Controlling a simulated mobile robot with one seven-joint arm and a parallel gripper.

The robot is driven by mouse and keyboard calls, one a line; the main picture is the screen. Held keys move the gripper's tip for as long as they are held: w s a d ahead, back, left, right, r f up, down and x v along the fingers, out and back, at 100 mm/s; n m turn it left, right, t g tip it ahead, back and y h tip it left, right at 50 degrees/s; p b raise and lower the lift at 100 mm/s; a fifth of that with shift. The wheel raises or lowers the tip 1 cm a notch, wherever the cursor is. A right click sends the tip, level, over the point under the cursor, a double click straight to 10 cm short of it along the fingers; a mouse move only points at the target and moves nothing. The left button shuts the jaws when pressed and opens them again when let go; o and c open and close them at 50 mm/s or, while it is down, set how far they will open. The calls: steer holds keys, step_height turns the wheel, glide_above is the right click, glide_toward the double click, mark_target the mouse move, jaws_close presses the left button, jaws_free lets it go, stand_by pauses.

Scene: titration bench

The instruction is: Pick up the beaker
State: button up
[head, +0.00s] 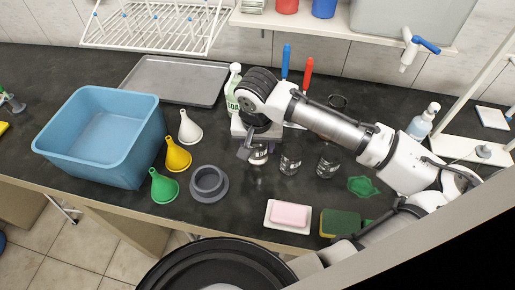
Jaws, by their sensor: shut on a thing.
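Three small clear glass vessels with markings stand in a row on the dark bench in the head view. The leftmost, a beaker (259,157), is at the tip of my gripper (248,150). My gripper reaches in from the right and points down, with its jaws shut on this beaker. The arm and jaws hide part of it. I cannot tell whether its base touches the bench. The other two glass vessels, one in the middle (290,162) and one on the right (328,163), stand apart from the gripper.
A blue basin (75,160), white, yellow and green funnels (178,157) and a grey ring (209,185) are to the left. A soap dish (285,227) and sponge (340,223) lie in front. A white bottle (233,90) stands behind my gripper.

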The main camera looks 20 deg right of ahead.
step_height(320, 180, up, 17)
steer(key=b, duration=0.2)
steer(key=shift+f, duration=0.2)
stand_by(0.5)
